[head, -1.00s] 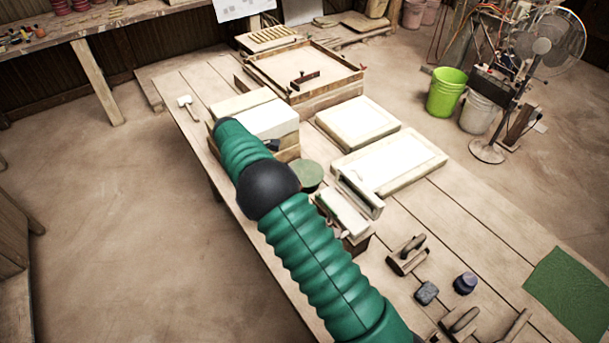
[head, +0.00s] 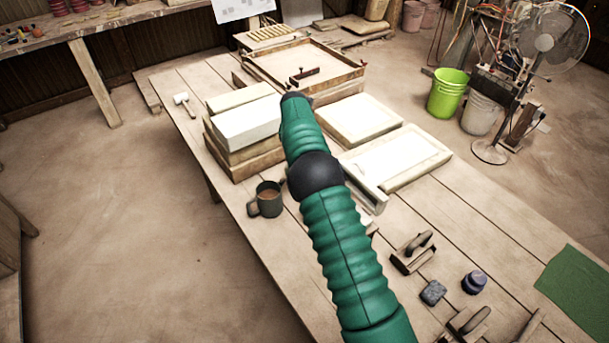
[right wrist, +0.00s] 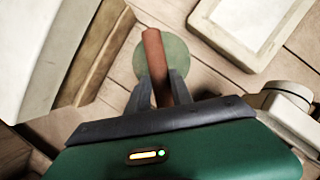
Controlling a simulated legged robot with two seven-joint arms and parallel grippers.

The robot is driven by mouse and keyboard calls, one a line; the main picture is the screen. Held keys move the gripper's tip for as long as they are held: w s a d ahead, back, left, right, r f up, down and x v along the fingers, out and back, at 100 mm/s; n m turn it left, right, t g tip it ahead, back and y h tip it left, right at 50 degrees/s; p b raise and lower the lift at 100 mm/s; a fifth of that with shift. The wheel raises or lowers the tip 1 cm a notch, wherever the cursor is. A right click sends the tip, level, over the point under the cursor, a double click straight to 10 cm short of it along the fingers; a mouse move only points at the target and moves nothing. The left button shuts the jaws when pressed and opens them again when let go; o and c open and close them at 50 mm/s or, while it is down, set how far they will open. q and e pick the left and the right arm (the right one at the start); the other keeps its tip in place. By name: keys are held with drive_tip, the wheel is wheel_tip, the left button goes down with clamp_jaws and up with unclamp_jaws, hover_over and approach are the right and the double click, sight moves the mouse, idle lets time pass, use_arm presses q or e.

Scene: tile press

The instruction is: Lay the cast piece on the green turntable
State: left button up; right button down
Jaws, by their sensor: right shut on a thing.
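The cast piece is a reddish-brown bar (right wrist: 153,50) in the right wrist view. My right gripper (right wrist: 158,92) is shut on it, one dark finger on each side. The green turntable (right wrist: 177,55) is a round disc behind and below the bar, which covers part of it in this view. I cannot tell how high the bar is above the disc. In the head view my green right arm hides the turntable, the bar and its own fingers. My left gripper is not in view.
White plaster blocks (head: 246,122) stand left of my arm, and a brown mug (head: 266,198) sits near the table edge. Pale plaster slabs (head: 360,120) lie to the right. Hand tools (head: 413,252) and a green cloth (head: 578,295) lie farther right.

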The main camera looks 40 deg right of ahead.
wheel_tip(320, 180, down, 11)
drive_tip(key=shift+r, duration=0.2)
drive_tip(key=c, duration=1.1)
unclamp_jaws()
drive_tip(key=shift+s, duration=0.1)
drive_tip(key=shift+a+r, duration=0.1)
drive_tip(key=v, duration=1.2)
drive_tip(key=shift+a, duration=0.1)
drive_tip(key=s+a+m+y, duration=0.1)
drive_tip(key=s+a+m, duration=0.7)
drive_tip(key=s+a, duration=0.1)
drive_tip(key=s+a+f+m+y, duration=0.1)
drive_tip(key=s+a+m, duration=0.7)
drive_tip(key=a+m, duration=0.1)
drive_tip(key=s+a+f+m+y, duration=0.1)
drive_tip(key=s+a+m, duration=0.7)
drive_tip(key=a, duration=0.3)
drive_tip(key=shift+s+f+m, duration=0.2)
drive_tip(key=shift+s+m, duration=0.2)
drive_tip(key=shift+s, duration=0.45)
